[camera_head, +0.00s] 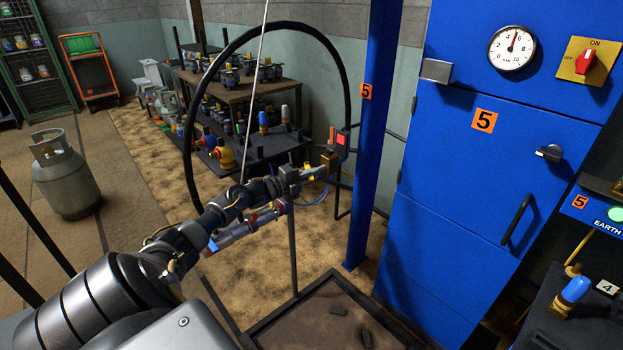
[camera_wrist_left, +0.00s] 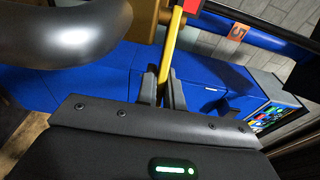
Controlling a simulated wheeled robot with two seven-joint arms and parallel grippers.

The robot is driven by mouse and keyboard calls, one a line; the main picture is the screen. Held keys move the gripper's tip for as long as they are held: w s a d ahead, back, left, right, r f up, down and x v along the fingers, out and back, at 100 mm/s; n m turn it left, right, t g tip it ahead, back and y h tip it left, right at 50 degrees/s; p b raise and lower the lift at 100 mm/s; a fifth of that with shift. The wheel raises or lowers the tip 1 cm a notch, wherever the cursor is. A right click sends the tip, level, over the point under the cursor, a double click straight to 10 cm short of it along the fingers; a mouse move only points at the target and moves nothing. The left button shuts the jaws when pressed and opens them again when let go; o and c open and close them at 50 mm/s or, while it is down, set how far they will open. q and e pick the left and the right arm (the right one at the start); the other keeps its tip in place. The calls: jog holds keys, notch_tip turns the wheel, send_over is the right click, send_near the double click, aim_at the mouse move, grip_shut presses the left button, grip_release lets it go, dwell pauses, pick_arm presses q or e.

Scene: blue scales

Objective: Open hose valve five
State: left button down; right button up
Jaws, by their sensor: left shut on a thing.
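The hose valve is a small brass block (camera_head: 329,157) beside a blue post, under an orange label five (camera_head: 366,91). In the left wrist view the yellow lever (camera_wrist_left: 171,48) runs down from the brass body (camera_wrist_left: 148,20) into my left gripper (camera_wrist_left: 164,88). The fingers are shut on the lever and hide its end. My right gripper is not in view.
A black hose (camera_head: 186,130) loops up over my left arm. The blue post (camera_head: 374,130) and a blue cabinet (camera_head: 470,190) with a gauge (camera_head: 511,48) stand to the right. A workbench (camera_head: 245,90) with fittings stands behind. A grey gas cylinder (camera_head: 68,180) stands left.

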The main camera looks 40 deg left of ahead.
pick_arm(q)
jog(key=shift+f, duration=0.1)
jog(key=c, duration=1.5)
grip_release()
